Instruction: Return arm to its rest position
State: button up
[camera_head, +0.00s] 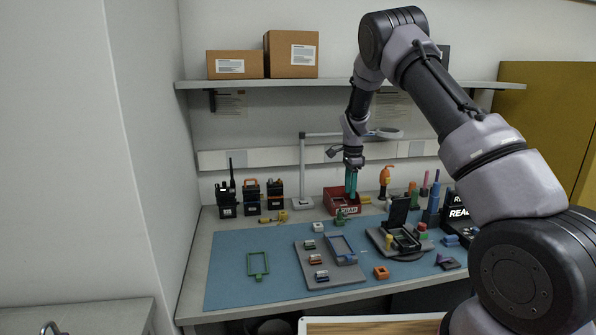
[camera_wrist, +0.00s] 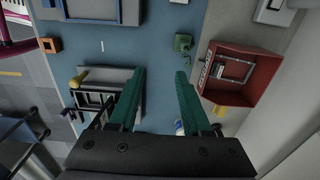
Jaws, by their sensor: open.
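My gripper (camera_head: 351,184) is above the back of the bench, at the red bin (camera_head: 331,208), with its fingers pointing down. My arm reaches in from the right of the head view and bends down over the bench. In the wrist view the two green fingers of my gripper (camera_wrist: 160,72) are apart with nothing between them. The red bin (camera_wrist: 236,101) lies to the right of the fingers there, with a dark and pale item inside. From the head view I cannot tell whether the fingertips are over the bin or behind its front wall.
A blue mat (camera_head: 225,290) carries a grey tray (camera_head: 312,262), a green frame (camera_head: 258,264) and a round stand with a dark open case (camera_head: 398,212). Several radios (camera_head: 251,197) stand back left. A lamp (camera_head: 303,175) and a shelf (camera_head: 340,84) with boxes are near my arm.

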jog(key=s+d+r+n+t+y, duration=0.1)
jog(key=s+d+r+n+t, duration=0.1)
jog(key=s+r, duration=0.8)
jog(key=s+d+r+n+t+y, duration=0.1)
jog(key=s+d+r+n, duration=0.2)
jog(key=r, duration=1.3)
jog(key=s+r+n+t, duration=0.2)
jog(key=s+r+n, duration=0.1)
jog(key=s, duration=1)
jog(key=s+d+r+n+t, duration=0.1)
jog(key=s+r+n+t, duration=0.1)
jog(key=s, duration=1.2)
jog(key=shift+d+r+n, duration=0.25)
jog(key=shift+r+n, duration=0.55)
jog(key=shift+r, duration=0.15)
